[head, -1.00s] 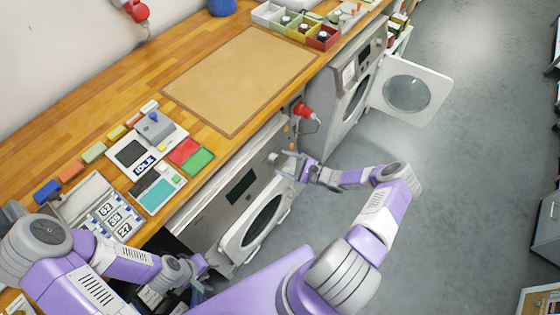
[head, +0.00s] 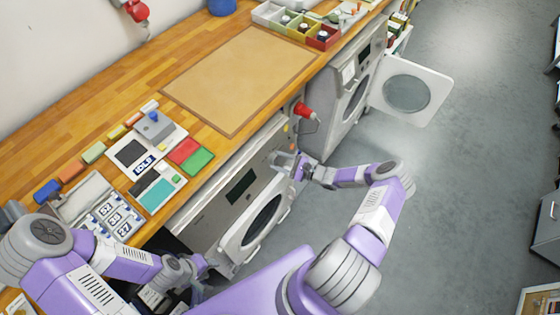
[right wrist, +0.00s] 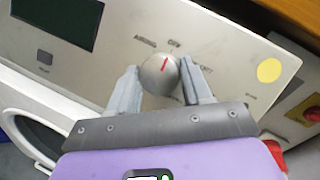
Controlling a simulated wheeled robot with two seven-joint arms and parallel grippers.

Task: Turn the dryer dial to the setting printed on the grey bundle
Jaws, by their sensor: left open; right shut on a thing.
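The dryer (head: 218,197) is the steel machine under the counter, with a dark display and a round door. Its dial (right wrist: 158,75) is a round silver knob with a red mark, seen in the right wrist view. The mark points up and slightly right, toward the printed word OFF. AIRING is printed to its left; other labels are partly covered or blurred. My right gripper (right wrist: 161,82) is shut on the dial, one finger each side; it also shows in the head view (head: 287,163). My left gripper (head: 194,290) is open, low near the counter front. I cannot make out a grey bundle.
A second machine (head: 338,105) stands beyond with its door (head: 407,92) swung open. The counter holds a brown mat (head: 240,78), a device reading IDLE and several coloured blocks.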

